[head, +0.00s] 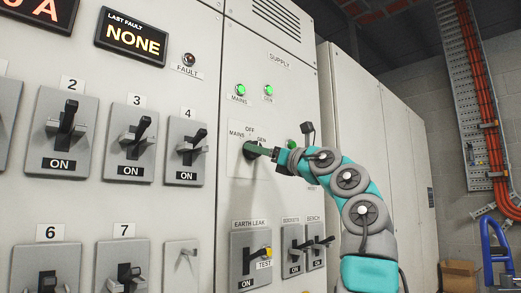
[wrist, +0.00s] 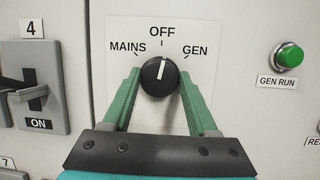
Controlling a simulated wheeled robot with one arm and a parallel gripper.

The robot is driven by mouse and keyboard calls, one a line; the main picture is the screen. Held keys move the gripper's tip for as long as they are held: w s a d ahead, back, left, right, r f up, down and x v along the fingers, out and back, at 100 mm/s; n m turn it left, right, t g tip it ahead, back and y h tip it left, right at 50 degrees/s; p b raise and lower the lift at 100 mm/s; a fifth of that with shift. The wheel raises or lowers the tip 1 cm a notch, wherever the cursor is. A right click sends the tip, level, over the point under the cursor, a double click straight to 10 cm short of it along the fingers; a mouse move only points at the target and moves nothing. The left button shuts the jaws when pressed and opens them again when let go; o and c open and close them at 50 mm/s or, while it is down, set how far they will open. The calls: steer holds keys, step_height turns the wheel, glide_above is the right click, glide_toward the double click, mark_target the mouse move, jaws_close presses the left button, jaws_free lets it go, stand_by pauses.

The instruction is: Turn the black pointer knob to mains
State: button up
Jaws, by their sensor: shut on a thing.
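The black pointer knob (wrist: 159,79) sits on a white plate (wrist: 122,36) marked MAINS at left, OFF at top and GEN at right. Its white pointer line stands nearly upright, toward OFF. My gripper (wrist: 160,82) has its two green fingers on either side of the knob, shut on it. In the head view my gripper (head: 262,152) reaches the knob (head: 250,150) from the right, and its fingers hide part of the knob.
A green GEN RUN button (wrist: 288,55) is to the right of the plate. Switch 4 (wrist: 33,85) is to the left. Below the plate in the head view are the earth leak switch (head: 247,262) and smaller breakers (head: 292,250). Two green lamps (head: 241,90) are above.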

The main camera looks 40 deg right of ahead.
steer(key=shift+n+y+p, duration=0.3)
steer(key=shift+n+y, duration=0.1)
steer(key=shift+n, duration=0.6)
steer(key=o, duration=1.4)
steer(key=b+v, duration=0.3)
steer(key=v, duration=0.4)
steer(key=shift+s+d+f, duration=0.1)
steer(key=shift+s, duration=0.25)
steer(key=shift+c, duration=0.2)
